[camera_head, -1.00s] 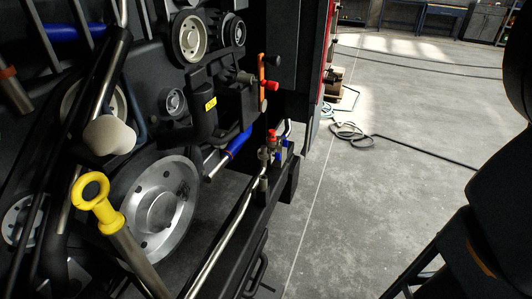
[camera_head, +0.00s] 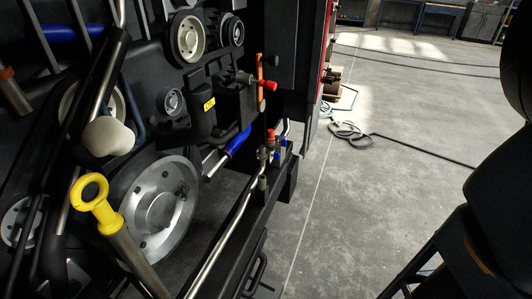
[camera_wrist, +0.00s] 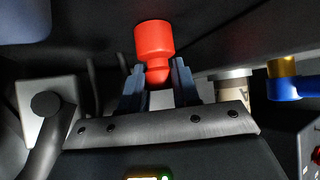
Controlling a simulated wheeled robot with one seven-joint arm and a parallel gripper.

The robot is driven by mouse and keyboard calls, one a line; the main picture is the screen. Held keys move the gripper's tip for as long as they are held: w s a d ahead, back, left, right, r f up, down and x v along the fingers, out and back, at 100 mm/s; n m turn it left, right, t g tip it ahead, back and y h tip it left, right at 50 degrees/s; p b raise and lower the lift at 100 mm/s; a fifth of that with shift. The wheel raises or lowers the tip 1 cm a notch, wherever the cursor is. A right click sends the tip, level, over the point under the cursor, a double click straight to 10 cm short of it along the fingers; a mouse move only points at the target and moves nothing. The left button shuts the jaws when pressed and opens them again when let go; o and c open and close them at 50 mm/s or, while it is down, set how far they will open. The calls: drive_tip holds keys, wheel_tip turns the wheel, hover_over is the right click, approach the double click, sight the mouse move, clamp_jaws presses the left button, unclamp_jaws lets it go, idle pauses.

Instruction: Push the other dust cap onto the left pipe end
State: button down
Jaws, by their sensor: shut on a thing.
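In the wrist view a red dust cap (camera_wrist: 154,40) stands between the fingertips of my gripper (camera_wrist: 158,80). The gripper is shut on its narrower lower part. The left pipe end cannot be made out for certain. In the head view one red cap (camera_head: 269,86) shows at the side of a metal fitting, and another red piece (camera_head: 270,133) tops an upright fitting near the bent metal pipe (camera_head: 236,222). My gripper cannot be made out in the head view.
An orange bar (camera_head: 260,70) stands beside the upper fitting. Large grey pulleys (camera_head: 157,208) and a yellow ring handle (camera_head: 90,190) are at the left. In the wrist view a blue part with a brass collar (camera_wrist: 283,67) is right of the fingers. Open floor (camera_head: 390,210) lies right.

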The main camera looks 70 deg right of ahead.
drive_tip(key=shift+r+p, duration=2.75)
drive_tip(key=shift+r, duration=0.25)
drive_tip(key=shift+s+f, duration=0.1)
